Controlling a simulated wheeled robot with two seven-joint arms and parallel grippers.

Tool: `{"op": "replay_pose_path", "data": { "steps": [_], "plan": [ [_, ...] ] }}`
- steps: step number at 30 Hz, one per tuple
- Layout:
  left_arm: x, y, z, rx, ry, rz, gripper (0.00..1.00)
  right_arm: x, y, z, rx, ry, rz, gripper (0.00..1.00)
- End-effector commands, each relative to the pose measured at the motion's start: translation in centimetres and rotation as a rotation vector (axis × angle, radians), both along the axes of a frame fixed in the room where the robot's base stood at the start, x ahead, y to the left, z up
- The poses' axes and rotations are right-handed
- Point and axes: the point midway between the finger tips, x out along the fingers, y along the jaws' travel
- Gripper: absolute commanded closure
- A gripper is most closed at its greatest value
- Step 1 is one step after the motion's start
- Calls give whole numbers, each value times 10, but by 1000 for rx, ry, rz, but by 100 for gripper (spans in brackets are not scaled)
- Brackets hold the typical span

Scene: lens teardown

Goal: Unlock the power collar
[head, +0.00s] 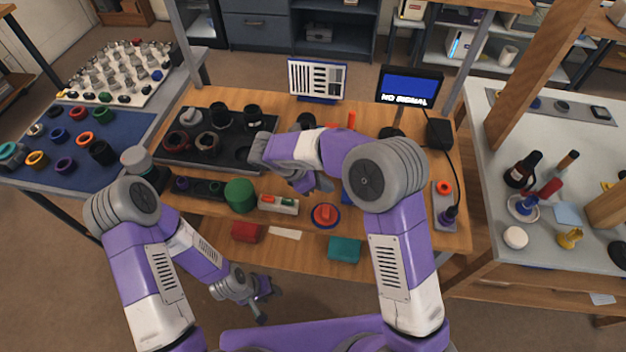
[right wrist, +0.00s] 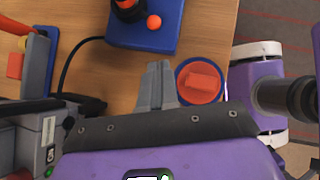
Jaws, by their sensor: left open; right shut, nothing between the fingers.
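A round blue base with a red raised grip (head: 325,215) sits near the front middle of the wooden bench; it also shows in the right wrist view (right wrist: 202,82). I cannot tell for certain which part is the power collar. My right gripper (head: 323,184) is shut and empty; in the right wrist view its fingertips (right wrist: 158,72) are just left of the red grip, apart from it. My left gripper (head: 262,300) is open and empty, low before the bench.
A black tray (head: 240,169) with lens parts lies on the bench's left. A green cylinder (head: 240,195) stands left of the red grip. A blue block (right wrist: 145,32) with a black knob is near my right fingers. Red and teal blocks (head: 344,250) lie at the front.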

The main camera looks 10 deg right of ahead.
Motion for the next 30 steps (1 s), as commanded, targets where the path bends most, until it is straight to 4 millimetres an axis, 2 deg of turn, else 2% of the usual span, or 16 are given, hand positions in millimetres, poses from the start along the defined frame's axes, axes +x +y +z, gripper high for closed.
{"op": "replay_pose_path", "data": {
  "steps": [2, 6, 12, 24, 30],
  "plan": [
    [0, 0, -7, 0, 0, 0, 57, 0, -11, -15, 1, 2, -3, 100],
    [0, 0, -12, 0, 0, 0, 57, 1, -32, -15, 1, -2, -2, 100],
    [0, 0, -15, 0, 0, 0, 57, 2, -46, -17, 1, -2, -1, 100],
    [0, 0, -15, 0, 0, 0, 57, 2, -46, -16, 1, -2, 3, 100],
    [0, 0, -13, 0, 0, 0, 57, 2, -38, -16, 1, -1, 57, 100]
  ]
}}
